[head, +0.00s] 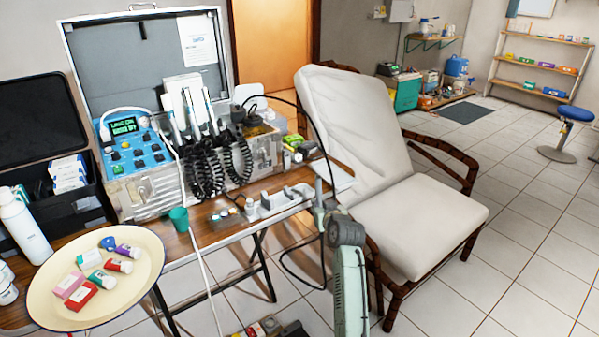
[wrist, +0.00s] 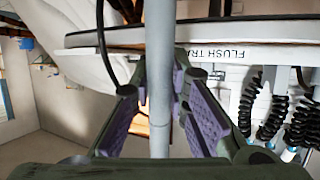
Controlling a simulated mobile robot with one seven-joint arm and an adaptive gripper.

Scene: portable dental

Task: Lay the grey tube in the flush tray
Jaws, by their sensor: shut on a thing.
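In the wrist view the grey tube (wrist: 160,75) stands between the two purple-padded fingers of my gripper (wrist: 158,100), which is shut on it. The tube runs lengthwise through the picture and passes in front of the flush tray (wrist: 280,54), whose pale edge carries a "FLUSH TRA…" label, partly cut off by the tube or view. I cannot tell whether tube and tray touch. In the head view my gripper (head: 328,212) is at the table's right end, beside a pale tray-like surface (head: 338,177). The tube (head: 319,192) shows only as a small grey piece there.
A dental unit with coiled black hoses (head: 205,165) stands on the wooden table (head: 215,220). A grey holder (head: 285,203) and green cup (head: 179,218) are near its front edge. A cream chair (head: 410,220) is close on the right. A black cable (wrist: 101,45) hangs near my gripper.

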